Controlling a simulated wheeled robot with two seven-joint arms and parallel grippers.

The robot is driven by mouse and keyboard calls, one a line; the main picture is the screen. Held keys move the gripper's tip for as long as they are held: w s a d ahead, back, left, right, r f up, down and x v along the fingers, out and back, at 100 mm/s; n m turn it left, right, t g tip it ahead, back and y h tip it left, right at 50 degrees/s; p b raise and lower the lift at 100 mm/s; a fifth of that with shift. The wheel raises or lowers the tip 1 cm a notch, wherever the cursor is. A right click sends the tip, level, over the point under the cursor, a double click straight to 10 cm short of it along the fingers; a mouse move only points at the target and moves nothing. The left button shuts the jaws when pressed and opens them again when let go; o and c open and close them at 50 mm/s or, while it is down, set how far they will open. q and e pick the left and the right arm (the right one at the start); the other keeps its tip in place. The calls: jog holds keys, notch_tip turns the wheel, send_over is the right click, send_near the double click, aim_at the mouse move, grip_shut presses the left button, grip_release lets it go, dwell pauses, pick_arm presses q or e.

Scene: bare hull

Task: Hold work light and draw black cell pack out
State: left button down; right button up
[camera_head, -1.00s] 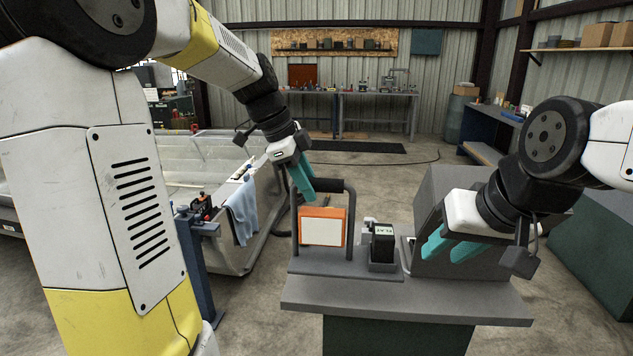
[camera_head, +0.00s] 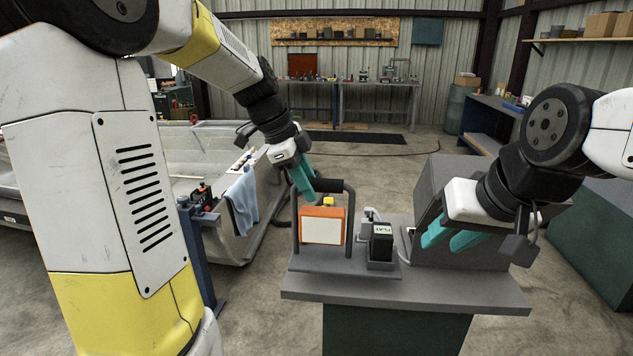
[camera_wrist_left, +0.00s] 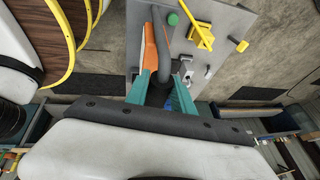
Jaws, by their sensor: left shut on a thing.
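The work light has an orange housing with a white panel (camera_head: 321,230), standing in a dark frame with a black handle on the bench. My left gripper (camera_head: 308,194) is shut on the handle at the top of the frame. In the left wrist view the handle (camera_wrist_left: 168,62) runs between my teal fingers, beside the orange housing (camera_wrist_left: 150,45). The black cell pack (camera_head: 382,244), labelled FLAT, sits upright in a grey holder on the light's base plate, right of the housing. My right gripper (camera_head: 447,243) is open and empty to the right of the pack, apart from it.
A grey box with a sloped front (camera_head: 437,190) stands behind my right gripper on the bench (camera_head: 400,290). The front strip of the bench is bare. A boat hull with a blue cloth (camera_head: 242,204) and a blue stand (camera_head: 198,250) are at the left.

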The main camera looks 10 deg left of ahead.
aim_at(380, 256)
pick_arm(q)
jog(key=shift+f, duration=2.8)
dwell(1.1)
